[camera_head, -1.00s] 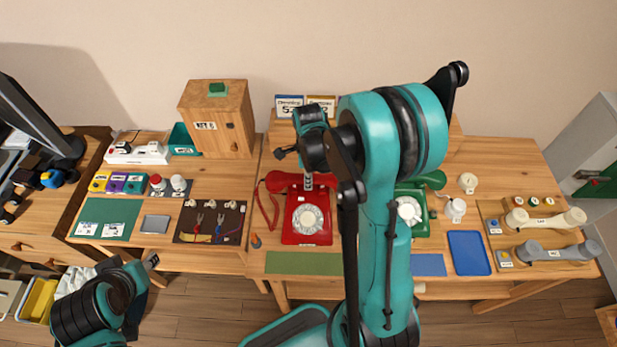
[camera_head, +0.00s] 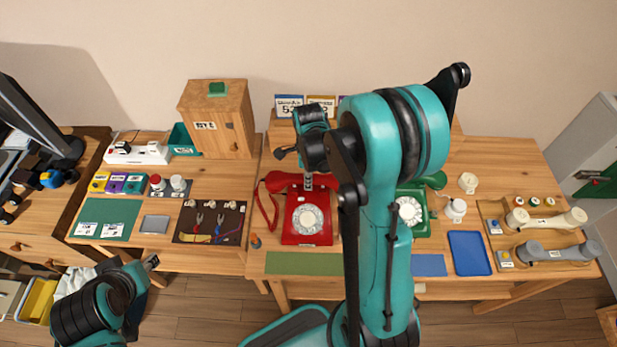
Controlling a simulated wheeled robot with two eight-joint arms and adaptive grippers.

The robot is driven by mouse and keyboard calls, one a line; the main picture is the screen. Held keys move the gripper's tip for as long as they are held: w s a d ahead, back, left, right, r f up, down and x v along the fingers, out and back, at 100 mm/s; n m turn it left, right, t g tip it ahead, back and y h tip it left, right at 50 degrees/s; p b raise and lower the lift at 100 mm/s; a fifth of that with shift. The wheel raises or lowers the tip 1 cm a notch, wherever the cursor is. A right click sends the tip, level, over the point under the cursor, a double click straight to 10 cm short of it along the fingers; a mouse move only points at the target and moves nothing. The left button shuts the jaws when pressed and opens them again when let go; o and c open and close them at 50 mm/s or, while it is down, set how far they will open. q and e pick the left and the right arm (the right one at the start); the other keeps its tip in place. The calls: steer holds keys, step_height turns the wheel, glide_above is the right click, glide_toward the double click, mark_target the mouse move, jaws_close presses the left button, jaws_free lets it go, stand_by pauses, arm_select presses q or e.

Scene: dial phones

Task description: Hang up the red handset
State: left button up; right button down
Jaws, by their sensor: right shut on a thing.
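The red dial phone (camera_head: 307,222) stands on the middle table with its dial facing me. A red cord (camera_head: 267,205) hangs at the phone's left. My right gripper (camera_head: 307,181) reaches down from above, shut on the middle of the handset. My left gripper (camera_head: 152,262) is at the lower left, away from the phone, too small to tell open or shut.
A green phone (camera_head: 417,222) stands right of my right arm, partly hidden. A cream handset (camera_head: 545,221) and a grey handset (camera_head: 557,252) lie on a wooden tray at the right. A green mat (camera_head: 304,264) lies before the red phone. A wooden cabinet (camera_head: 217,120) stands at the back left.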

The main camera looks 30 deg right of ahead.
steer(key=shift+f+b, duration=1.05)
steer(key=shift+b, duration=0.05)
stand_by(0.3)
steer(key=c, duration=1.1)
jaws_free()
steer(key=shift+c, duration=0.2)
steer(key=shift+r, duration=0.1)
step_height(320, 180, up, 12)
steer(key=shift+f, duration=0.1)
